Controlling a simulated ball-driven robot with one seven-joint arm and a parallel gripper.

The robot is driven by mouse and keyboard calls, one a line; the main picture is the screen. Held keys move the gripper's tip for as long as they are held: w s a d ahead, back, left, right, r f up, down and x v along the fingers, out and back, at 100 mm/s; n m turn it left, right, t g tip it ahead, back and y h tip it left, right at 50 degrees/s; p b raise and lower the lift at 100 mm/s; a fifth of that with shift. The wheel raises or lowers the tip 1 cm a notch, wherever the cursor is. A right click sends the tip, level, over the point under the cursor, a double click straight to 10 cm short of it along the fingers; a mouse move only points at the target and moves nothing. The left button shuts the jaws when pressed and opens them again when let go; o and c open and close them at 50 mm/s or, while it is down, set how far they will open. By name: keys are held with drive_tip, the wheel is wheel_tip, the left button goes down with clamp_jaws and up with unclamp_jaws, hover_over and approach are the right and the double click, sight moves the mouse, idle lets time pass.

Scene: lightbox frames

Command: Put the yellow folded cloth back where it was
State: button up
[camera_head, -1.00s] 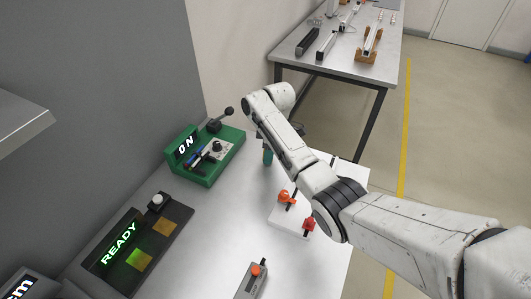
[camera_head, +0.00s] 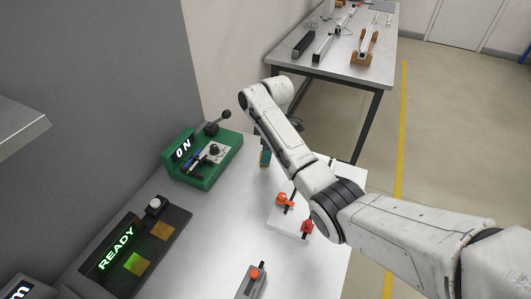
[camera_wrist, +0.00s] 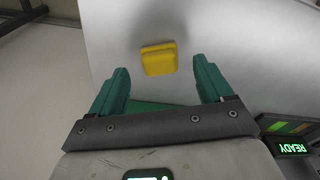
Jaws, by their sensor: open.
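The yellow folded cloth (camera_wrist: 158,58) lies on the pale table top in the wrist view. My gripper (camera_wrist: 161,65) is open, with one green finger on each side of the cloth's line. The cloth shows between and just past the fingertips, with clear gaps on both sides. I cannot tell how high the fingers are above it. In the head view my arm hides most of the gripper; only a green finger (camera_head: 265,158) shows below the wrist. The cloth is not clearly visible there.
A green ON unit with a lever (camera_head: 205,160) stands left of my gripper. A dark READY panel (camera_head: 120,255) with two yellowish squares is nearer. A white board with orange and red clamps (camera_head: 288,215) lies right. A grey device (camera_head: 251,282) is in front. Bare table lies between.

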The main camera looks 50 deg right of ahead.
wheel_tip(320, 180, up, 9)
drive_tip(key=shift+s+d, duration=0.35)
drive_tip(key=shift+s, duration=0.05)
